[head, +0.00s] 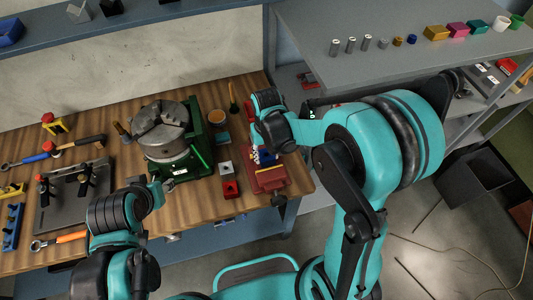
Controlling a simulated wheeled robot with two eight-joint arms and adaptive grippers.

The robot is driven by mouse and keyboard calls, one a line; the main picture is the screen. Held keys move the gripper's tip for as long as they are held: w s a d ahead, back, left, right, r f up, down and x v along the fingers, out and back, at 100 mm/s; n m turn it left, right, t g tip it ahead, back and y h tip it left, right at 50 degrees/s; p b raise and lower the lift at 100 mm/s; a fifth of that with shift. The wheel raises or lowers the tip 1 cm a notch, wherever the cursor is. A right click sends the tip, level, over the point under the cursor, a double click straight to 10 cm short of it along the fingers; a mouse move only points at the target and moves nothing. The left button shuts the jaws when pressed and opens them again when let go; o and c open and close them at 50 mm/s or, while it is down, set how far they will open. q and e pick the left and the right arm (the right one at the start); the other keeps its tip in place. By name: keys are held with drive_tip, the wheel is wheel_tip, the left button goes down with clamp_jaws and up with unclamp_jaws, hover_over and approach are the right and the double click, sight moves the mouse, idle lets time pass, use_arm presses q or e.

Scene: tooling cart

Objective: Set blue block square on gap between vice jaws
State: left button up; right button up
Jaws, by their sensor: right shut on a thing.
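The red vice (268,183) stands near the right front corner of the wooden bench. My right gripper (262,150) is over it, coming down from above, and is shut on the blue block (265,157). Only a small part of the block shows. It is at the vice's jaws, but my gripper and arm hide the gap, so I cannot tell whether it touches the jaws or sits square. My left gripper (166,185) is low at the bench's front, left of the vice, beside the green-based chuck. Its fingers are too small to judge.
A grey chuck on a green base (165,130) stands left of the vice. Tools and clamps fill the bench's left. A grey shelf (400,65) is at right.

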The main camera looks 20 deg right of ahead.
drive_tip(key=shift+f+b, duration=0.95)
drive_tip(key=shift+f, duration=0.1)
idle(1.0)
idle(0.4)
drive_tip(key=o, duration=1.8)
drive_tip(key=shift+r+p, duration=2.2)
drive_tip(key=shift+r, duration=0.85)
